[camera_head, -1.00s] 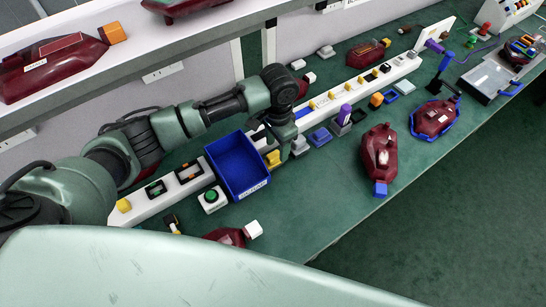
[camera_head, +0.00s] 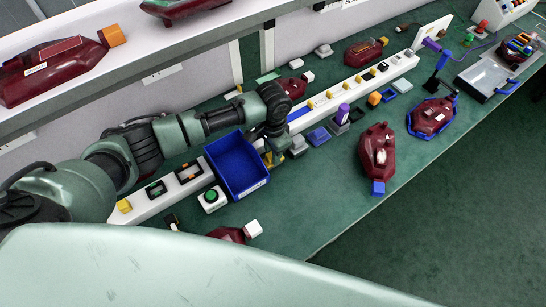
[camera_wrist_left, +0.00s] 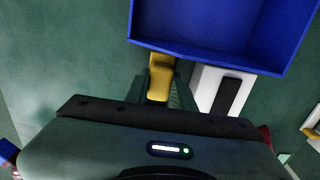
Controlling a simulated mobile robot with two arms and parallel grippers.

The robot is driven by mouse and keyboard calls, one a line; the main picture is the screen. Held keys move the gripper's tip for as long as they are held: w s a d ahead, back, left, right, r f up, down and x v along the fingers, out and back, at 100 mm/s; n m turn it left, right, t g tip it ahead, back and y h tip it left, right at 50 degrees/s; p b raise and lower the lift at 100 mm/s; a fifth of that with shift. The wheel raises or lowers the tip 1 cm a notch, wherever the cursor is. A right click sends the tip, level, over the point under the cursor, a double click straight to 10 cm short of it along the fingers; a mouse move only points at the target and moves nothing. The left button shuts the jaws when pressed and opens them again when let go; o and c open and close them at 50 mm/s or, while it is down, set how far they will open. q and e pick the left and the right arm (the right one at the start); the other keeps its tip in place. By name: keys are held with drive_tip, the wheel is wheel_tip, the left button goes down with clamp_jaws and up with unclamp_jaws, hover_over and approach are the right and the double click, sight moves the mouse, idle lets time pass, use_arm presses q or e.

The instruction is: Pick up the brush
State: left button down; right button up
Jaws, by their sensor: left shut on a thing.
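My left gripper (camera_head: 271,157) reaches down to the bench just right of the blue bin (camera_head: 262,184). In the left wrist view my left gripper (camera_wrist_left: 160,92) has its fingers on both sides of a yellow piece (camera_wrist_left: 160,80), which looks like the brush's handle, and is shut on it. The yellow piece lies close beside the bin, whose blue wall (camera_wrist_left: 205,55) shows above it. The rest of the brush is hidden by the gripper, and I cannot see bristles. My right gripper is not in view.
A white rail (camera_head: 350,84) with small parts runs along the bench (camera_head: 320,180). A white-and-black block (camera_wrist_left: 228,92) stands right of the fingers. Dark red tail lamps (camera_head: 376,148) lie to the right. A shelf (camera_head: 150,62) overhangs the back left.

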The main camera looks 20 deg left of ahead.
use_arm(q)
drive_tip(key=shift+r, duration=0.55)
wheel_tip(320, 180, up, 19)
drive_tip(key=b, duration=0.1)
drive_tip(key=shift+b, duration=0.4)
